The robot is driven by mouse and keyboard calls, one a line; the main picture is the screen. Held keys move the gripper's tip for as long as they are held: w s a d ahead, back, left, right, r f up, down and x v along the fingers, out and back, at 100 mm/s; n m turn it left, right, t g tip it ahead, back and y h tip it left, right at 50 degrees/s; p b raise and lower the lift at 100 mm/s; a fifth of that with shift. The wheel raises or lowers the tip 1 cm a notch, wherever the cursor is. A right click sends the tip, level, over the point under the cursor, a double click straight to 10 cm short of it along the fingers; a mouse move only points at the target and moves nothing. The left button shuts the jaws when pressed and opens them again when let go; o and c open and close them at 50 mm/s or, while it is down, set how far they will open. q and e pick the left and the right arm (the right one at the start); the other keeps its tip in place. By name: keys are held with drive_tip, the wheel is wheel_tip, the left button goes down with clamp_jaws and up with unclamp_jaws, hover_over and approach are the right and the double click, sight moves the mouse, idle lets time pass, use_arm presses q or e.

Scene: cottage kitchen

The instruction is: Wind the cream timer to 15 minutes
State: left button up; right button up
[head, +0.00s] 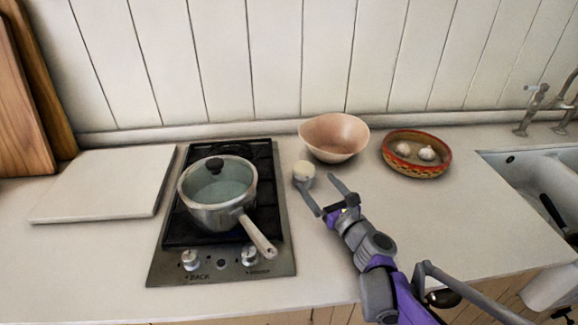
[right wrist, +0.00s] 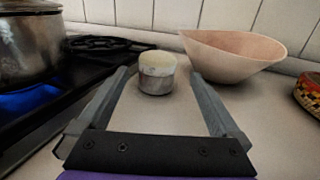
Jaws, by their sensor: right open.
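The cream timer (head: 304,171) is a small round drum standing upright on the counter, just right of the stove. In the right wrist view the timer (right wrist: 157,73) has a cream upper part over a greyer base. My right gripper (head: 321,195) is open, with its fingers pointing at the timer. In the right wrist view the timer shows beyond and between the two spread fingers (right wrist: 162,95), with clear space on both sides, so nothing is held. I cannot read any dial marks. My left gripper is not in view.
A gas stove (head: 281,262) holds a lidded steel pot (head: 209,211) with its handle toward the front right. A pink bowl (head: 334,138) stands behind the timer. A red patterned bowl (head: 417,172) with garlic is farther right. A white board (head: 103,185) lies left.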

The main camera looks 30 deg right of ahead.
sight(299, 164)
drive_tip(key=shift+f, duration=0.15)
drive_tip(key=shift+w, duration=0.3)
drive_tip(key=w, duration=0.3)
drive_tip(key=w+b, duration=0.1)
drive_tip(key=w, duration=0.2)
drive_tip(key=w+d, duration=0.1)
drive_tip(key=w, duration=0.3)
drive_tip(key=shift+w, duration=0.1)
drive_tip(key=c, duration=1.3)
drive_tip(key=shift+d+h, duration=0.15)
drive_tip(key=shift+h, duration=0.25)
